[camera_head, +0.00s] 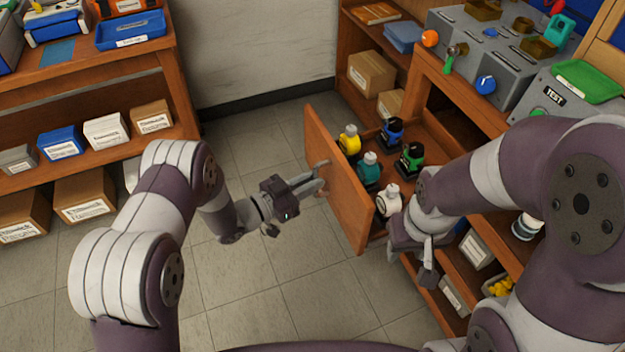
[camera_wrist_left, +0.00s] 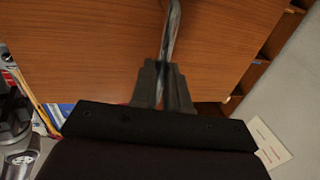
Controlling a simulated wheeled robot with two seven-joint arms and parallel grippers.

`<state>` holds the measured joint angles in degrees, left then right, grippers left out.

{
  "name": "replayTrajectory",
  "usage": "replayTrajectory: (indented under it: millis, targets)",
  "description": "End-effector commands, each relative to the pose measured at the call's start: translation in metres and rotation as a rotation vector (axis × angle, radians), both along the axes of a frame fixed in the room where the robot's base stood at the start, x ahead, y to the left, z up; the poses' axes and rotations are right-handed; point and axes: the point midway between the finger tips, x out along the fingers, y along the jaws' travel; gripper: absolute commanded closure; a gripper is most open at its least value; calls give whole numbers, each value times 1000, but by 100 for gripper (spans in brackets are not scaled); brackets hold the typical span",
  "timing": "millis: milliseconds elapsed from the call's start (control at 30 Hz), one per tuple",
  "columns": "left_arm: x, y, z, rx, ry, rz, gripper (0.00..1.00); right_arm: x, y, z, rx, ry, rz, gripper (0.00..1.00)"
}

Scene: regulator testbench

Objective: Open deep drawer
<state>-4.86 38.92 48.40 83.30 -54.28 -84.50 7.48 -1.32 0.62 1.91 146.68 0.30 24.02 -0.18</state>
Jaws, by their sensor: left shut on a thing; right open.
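The deep drawer (camera_head: 339,185) is pulled out from the wooden bench, its front panel standing well clear of the frame. My left gripper (camera_head: 318,178) is at the outer face of the drawer front. In the left wrist view, its fingers (camera_wrist_left: 164,88) are shut on the metal drawer handle (camera_wrist_left: 172,32), with the brown wooden drawer front (camera_wrist_left: 90,50) behind.
The bench top holds a grey test unit (camera_head: 490,50) with a blue knob and a green tray (camera_head: 589,80). A wooden shelf (camera_head: 90,90) with labelled boxes stands at left. The tiled floor (camera_head: 270,315) before the drawer is clear.

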Motion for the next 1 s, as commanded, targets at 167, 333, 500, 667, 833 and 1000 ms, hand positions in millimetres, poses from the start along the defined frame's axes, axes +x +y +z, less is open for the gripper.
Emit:
replayTrajectory:
  millis: [167, 333, 500, 667, 833, 1000]
  targets:
    - [0, 0, -1, 0, 1, 0, 72, 0, 0, 0, 0, 0, 0, 57]
    - [0, 0, -1, 1, 1, 0, 60, 0, 0, 0, 0, 0, 0, 57]
    - [0, 1, 0, 1, 1, 0, 60, 0, 0, 0, 0, 0, 0, 57]
    - [-10, 19, 1, 2, 3, 4, 60, 0, 0, 4, 0, 0, 0, 57]
    - [-34, 59, 1, 1, 3, 7, 60, 0, 0, 9, 0, 0, 0, 57]
    - [-55, 92, 1, 0, 2, 5, 60, 0, 0, 11, 0, 0, 0, 57]
